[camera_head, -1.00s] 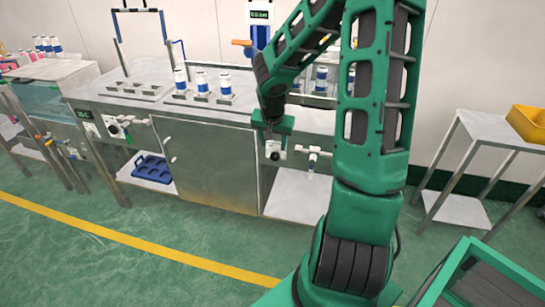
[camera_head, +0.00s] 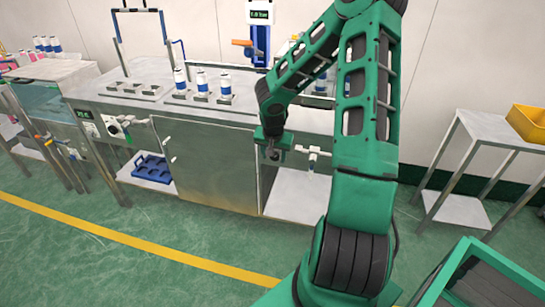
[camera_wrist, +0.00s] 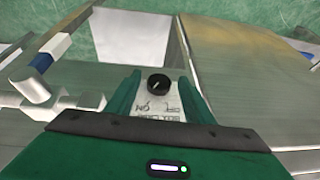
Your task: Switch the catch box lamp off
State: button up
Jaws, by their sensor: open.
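A small white switch plate (camera_wrist: 158,104) with a black round knob (camera_wrist: 159,84) shows in the wrist view. Marks flank the knob, upside down in this view; one looks like "ON", the other is too small to be sure of. My gripper (camera_wrist: 160,80) is open, with one green finger on each side of the knob and plate; I cannot tell if it touches them. In the head view my gripper (camera_head: 272,147) is at the bench front and hides the switch plate. I cannot pick out the lamp itself.
A white valve fitting (camera_head: 313,153) sits just right of my gripper; pipe fittings (camera_wrist: 45,95) show close by at left in the wrist view. The metal bench (camera_head: 210,160) carries several white bottles (camera_head: 202,82). A side table (camera_head: 490,128) with a yellow bin (camera_head: 528,122) stands at right.

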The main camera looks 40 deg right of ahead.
jog(key=c, duration=1.1)
jog(key=shift+o, duration=0.2)
jog(key=shift+w+a, duration=0.1)
jog(key=shift+w+a+f+n+g+h, duration=0.2)
jog(key=shift+n+g+h, duration=0.25)
jog(key=shift+g+h, duration=0.85)
jog(key=shift+w+a+f+n+g+h, duration=0.15)
jog(key=shift+w+n+g+h, duration=0.2)
jog(key=shift+g+h, duration=0.95)
jog(key=shift+w+a+f+n+g+h, duration=0.2)
jog(key=shift+n+g+h, duration=0.3)
jog(key=shift+g+h, duration=0.8)
jog(key=shift+g, duration=0.5)
